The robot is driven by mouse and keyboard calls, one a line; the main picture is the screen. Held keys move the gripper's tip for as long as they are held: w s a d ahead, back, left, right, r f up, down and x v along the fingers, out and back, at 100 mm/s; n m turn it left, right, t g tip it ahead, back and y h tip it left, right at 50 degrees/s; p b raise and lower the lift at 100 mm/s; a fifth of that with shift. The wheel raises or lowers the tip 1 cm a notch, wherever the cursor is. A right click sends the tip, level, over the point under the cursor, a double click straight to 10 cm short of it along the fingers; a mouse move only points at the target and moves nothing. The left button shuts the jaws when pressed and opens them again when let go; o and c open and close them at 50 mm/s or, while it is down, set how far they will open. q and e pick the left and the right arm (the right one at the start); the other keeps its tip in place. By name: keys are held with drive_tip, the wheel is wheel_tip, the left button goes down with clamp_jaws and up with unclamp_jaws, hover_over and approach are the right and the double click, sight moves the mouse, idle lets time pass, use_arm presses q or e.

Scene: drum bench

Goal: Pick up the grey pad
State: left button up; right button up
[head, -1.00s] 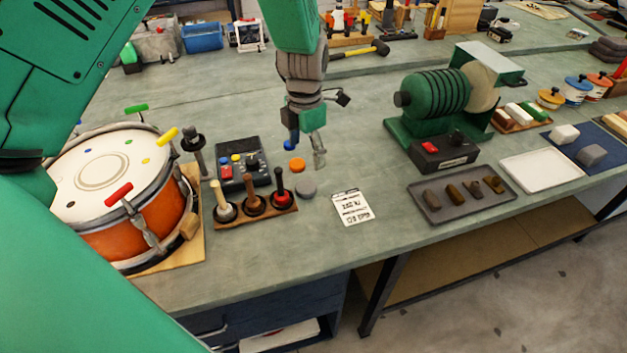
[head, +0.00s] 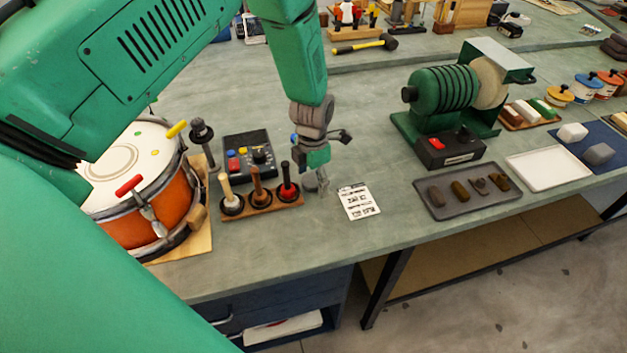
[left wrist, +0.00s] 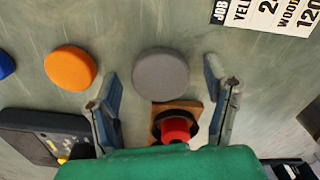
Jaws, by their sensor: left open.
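The grey pad (left wrist: 161,75) is a flat round disc lying on the bench. In the left wrist view it lies between the two fingers of my left gripper (left wrist: 164,85), which is open with a gap on each side of the pad. In the head view the gripper (head: 322,183) is over the bench beside the rack of handled tools, and the grey pad (head: 310,183) is partly hidden by it. My right gripper is not in view.
An orange pad (left wrist: 70,67) and part of a blue pad (left wrist: 5,64) lie left of the grey one. The wooden tool rack (head: 262,209) with a red-topped tool (left wrist: 175,129) is close by. A printed card (head: 358,201) lies to the right.

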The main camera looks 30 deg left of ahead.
use_arm(q)
drive_tip(key=shift+s+r, duration=0.1)
drive_tip(key=c, duration=1.3)
drive_tip(key=shift+c, duration=0.2)
